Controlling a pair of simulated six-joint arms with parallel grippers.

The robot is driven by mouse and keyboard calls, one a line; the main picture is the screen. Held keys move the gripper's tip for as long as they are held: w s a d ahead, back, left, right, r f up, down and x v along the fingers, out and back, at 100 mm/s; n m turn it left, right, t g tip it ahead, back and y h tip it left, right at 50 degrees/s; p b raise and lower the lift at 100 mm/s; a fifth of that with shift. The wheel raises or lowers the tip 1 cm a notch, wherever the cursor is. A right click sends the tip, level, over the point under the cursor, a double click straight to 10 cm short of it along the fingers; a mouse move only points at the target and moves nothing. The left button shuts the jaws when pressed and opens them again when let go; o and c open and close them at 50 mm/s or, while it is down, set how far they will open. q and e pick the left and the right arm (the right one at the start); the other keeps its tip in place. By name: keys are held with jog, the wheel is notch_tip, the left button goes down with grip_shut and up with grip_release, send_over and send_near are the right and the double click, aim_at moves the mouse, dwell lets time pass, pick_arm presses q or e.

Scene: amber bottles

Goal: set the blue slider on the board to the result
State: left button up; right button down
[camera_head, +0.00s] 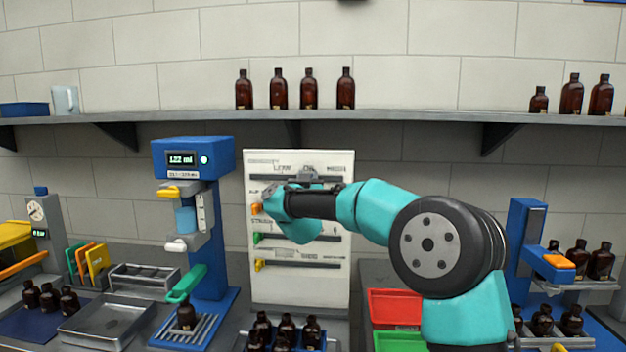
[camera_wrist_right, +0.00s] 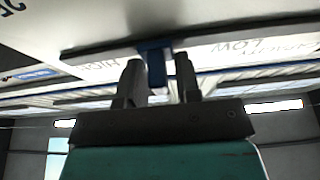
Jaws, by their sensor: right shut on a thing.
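The white board (camera_head: 335,270) stands upright against the wall, with several horizontal slots. The blue slider (camera_wrist_right: 156,68) sits in a slot in the right wrist view, between the words HIGH and LOW, which appear upside down. My right gripper (camera_wrist_right: 159,82) is shut on the blue slider, one finger on each side. In the head view my right gripper (camera_head: 302,180) is at the board's upper part and the blue slider is hidden. My left gripper is not in view.
A blue device (camera_head: 220,240) left of the board has a display (camera_head: 182,158) reading 122 ml and a green light. Amber bottles (camera_head: 285,332) stand below; a shelf (camera_head: 420,116) runs above.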

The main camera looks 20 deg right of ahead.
jog(key=c, duration=1.1)
grip_release()
jog(key=v, duration=1.7)
jog(key=shift+s+a, duration=0.15)
